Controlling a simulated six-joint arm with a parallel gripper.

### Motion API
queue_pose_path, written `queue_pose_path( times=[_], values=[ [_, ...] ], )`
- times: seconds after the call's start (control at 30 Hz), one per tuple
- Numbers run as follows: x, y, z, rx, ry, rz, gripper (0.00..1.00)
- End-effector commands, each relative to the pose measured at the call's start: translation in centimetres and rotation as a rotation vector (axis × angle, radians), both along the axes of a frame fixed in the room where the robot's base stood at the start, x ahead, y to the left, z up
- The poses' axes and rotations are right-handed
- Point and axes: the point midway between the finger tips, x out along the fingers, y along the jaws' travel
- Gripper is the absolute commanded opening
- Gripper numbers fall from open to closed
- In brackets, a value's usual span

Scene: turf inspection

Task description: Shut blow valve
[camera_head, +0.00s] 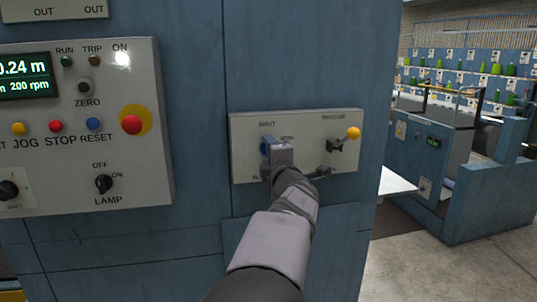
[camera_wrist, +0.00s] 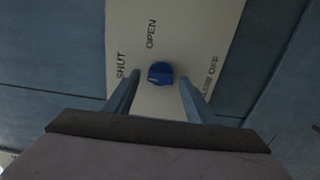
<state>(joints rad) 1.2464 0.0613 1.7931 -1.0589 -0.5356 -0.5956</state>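The blow valve is a round blue knob (camera_wrist: 160,72) on a pale plate, seen in the wrist view. The plate carries the words OPEN above the knob, SHUT to its left and a partly hidden label ending in OFF at the right. A small pale mark shows at the knob's lower left. My gripper (camera_wrist: 160,82) is open, one finger on each side of the knob, with visible gaps. In the head view my gripper (camera_head: 273,150) is in front of the left part of the plate (camera_head: 240,125) and mostly hides the knob.
On the same plate, a lever with a yellow ball (camera_head: 353,132) stands out to the right of my gripper. A grey control box (camera_head: 140,190) with buttons, a red stop button (camera_head: 131,124) and a lamp switch (camera_head: 103,184) is at the left. Open floor lies far right.

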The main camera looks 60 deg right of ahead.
Motion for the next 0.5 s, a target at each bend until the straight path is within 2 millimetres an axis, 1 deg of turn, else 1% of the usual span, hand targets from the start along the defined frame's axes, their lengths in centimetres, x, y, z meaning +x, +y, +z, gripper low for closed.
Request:
queue_pose_path(
  times=[0.17,0.27,0.5],
  values=[
    [-0.2,0.2,0.0,-0.001,-0.001,-0.001,0.5],
    [-0.8,0.7,0.0,-0.001,-0.001,-0.002,0.5],
    [-2.9,2.8,0.0,-0.003,-0.001,-0.003,0.5]
  ],
)
